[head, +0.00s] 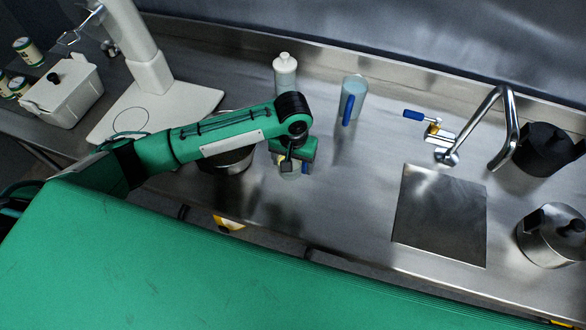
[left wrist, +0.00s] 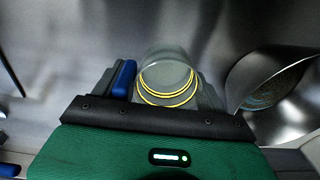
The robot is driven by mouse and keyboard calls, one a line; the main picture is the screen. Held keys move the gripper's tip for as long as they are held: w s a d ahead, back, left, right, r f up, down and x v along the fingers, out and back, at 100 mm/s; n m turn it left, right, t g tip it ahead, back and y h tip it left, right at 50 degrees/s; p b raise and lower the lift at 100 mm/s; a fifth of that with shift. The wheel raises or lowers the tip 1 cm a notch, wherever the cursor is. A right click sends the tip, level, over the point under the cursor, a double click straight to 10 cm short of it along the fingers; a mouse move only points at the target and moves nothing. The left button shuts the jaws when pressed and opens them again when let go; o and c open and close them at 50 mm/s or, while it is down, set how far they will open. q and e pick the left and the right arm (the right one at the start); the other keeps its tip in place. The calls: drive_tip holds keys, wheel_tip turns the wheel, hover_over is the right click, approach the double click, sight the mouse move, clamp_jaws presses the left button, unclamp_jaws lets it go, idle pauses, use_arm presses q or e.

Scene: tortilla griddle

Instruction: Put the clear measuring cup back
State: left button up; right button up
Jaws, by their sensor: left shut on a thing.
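The clear measuring cup (left wrist: 168,82) is in my left gripper (left wrist: 160,98), which is shut on it. It shows yellow rings and a blue handle at its left in the left wrist view. In the head view my left gripper (head: 290,160) is over the steel counter, right of a metal pot, and hides most of the cup. Only a little of the cup, with some blue, shows below the fingers. I cannot tell whether the cup touches the counter. My right gripper is not in view.
The metal pot (head: 228,163) is partly under my left arm; it also shows in the left wrist view (left wrist: 262,88). A white bottle (head: 285,75) and a pale blue jug (head: 354,88) stand behind. Counter between jug and sink is clear.

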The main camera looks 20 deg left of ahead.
sight(293, 173)
use_arm(q)
drive_tip(key=shift+f, duration=0.7)
wheel_tip(293, 173, down, 4)
drive_tip(key=shift+r+p, duration=0.25)
drive_tip(key=shift+p, duration=0.25)
drive_tip(key=shift+f, duration=0.3)
drive_tip(key=shift+f, duration=0.1)
drive_tip(key=o, duration=1.1)
drive_tip(key=shift+r, duration=0.55)
wheel_tip(293, 173, up, 11)
drive_tip(key=b, duration=0.3)
